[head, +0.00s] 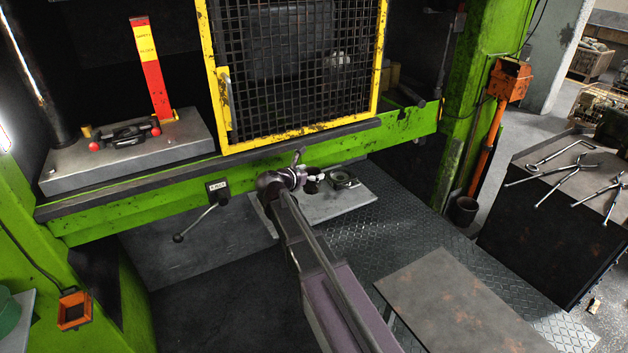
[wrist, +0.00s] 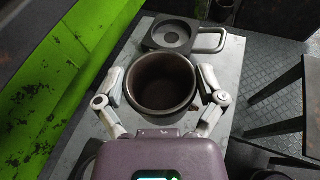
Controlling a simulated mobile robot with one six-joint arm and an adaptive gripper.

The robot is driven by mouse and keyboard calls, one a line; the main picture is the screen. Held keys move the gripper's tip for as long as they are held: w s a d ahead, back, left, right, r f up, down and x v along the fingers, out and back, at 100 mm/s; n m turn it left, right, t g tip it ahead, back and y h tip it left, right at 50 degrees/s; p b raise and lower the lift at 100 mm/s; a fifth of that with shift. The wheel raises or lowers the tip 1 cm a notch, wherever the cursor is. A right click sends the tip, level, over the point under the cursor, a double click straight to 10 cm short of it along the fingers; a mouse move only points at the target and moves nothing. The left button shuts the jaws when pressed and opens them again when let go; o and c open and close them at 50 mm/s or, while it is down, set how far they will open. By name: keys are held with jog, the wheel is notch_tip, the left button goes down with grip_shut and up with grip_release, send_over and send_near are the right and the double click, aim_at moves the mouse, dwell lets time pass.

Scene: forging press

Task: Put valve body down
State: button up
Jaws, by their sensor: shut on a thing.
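The valve body (wrist: 160,84) looks like a dark brown, round, hollow cup with its open mouth facing the wrist camera. My gripper (wrist: 162,90) is shut on it, with one finger on each side. In the head view my gripper (head: 298,180) is over the left part of a grey plate (head: 345,207) in front of the press, and it mostly hides the valve body. The plate also shows in the wrist view (wrist: 222,72). The underside of the valve body is hidden, so I cannot tell whether it touches the plate.
A dark block with a round recess (wrist: 170,36) and a loop handle (wrist: 212,40) lies on the plate beyond the valve body. The green press beam (head: 120,215) and a lever (head: 196,222) are at the left. A brown table (head: 460,305) stands at the right.

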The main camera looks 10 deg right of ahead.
jog(key=shift+w, duration=0.15)
jog(key=shift+w+d, duration=0.2)
jog(key=shift+w, duration=0.05)
jog(key=shift+w+d+f+b, duration=0.1)
jog(key=shift+w+f+b, duration=0.15)
jog(key=shift+f+b, duration=1.55)
jog(key=shift+b, duration=0.05)
jog(key=shift+f, duration=0.15)
jog(key=o, duration=1)
